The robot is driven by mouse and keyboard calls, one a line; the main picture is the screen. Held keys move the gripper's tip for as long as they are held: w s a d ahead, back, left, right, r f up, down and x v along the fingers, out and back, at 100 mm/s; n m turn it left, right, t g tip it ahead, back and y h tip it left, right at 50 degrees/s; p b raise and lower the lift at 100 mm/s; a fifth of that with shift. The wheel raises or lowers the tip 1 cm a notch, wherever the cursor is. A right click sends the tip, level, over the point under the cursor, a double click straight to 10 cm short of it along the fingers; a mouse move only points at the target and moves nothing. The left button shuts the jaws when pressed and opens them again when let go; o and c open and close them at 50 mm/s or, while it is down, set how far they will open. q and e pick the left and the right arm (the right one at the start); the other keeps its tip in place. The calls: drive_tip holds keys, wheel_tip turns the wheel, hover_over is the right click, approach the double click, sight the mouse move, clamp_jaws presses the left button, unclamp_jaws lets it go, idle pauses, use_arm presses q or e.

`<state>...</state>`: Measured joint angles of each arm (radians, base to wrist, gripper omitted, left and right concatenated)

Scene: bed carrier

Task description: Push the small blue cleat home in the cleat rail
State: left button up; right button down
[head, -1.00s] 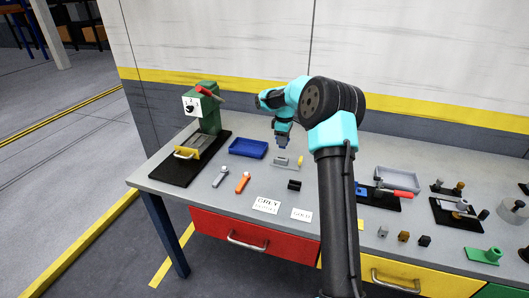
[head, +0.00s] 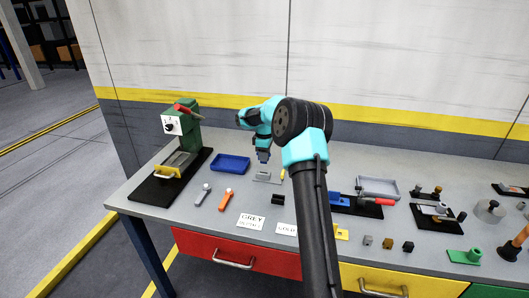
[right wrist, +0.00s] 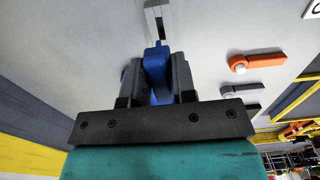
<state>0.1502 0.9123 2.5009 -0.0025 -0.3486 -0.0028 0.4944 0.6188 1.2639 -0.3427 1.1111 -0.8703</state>
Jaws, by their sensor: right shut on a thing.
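My right gripper (head: 263,159) is low over the grey cleat rail (head: 265,179) on the bench. In the right wrist view, the gripper (right wrist: 158,85) is shut on the small blue cleat (right wrist: 156,62), which sticks out past the dark fingers. The rail (right wrist: 158,20) shows there as a pale strip with a dark slot, in line with the cleat's tip. Whether the tip touches the rail or sits in its slot I cannot tell. The fingers hide part of the cleat. My left gripper is not in view.
A blue tray (head: 231,164) lies left of the rail and a small yellow piece (head: 283,174) at its right end. A black block (head: 278,199), grey handle (head: 203,193) and orange handle (head: 226,199) lie in front. A green press (head: 187,132) stands at far left.

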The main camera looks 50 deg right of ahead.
drive_tip(key=shift+f, duration=1.8)
drive_tip(key=shift+f, duration=1.55)
drive_tip(key=c, duration=0.8)
unclamp_jaws()
drive_tip(key=shift+c, duration=0.2)
wheel_tip(320, 180, up, 17)
drive_tip(key=shift+r, duration=0.2)
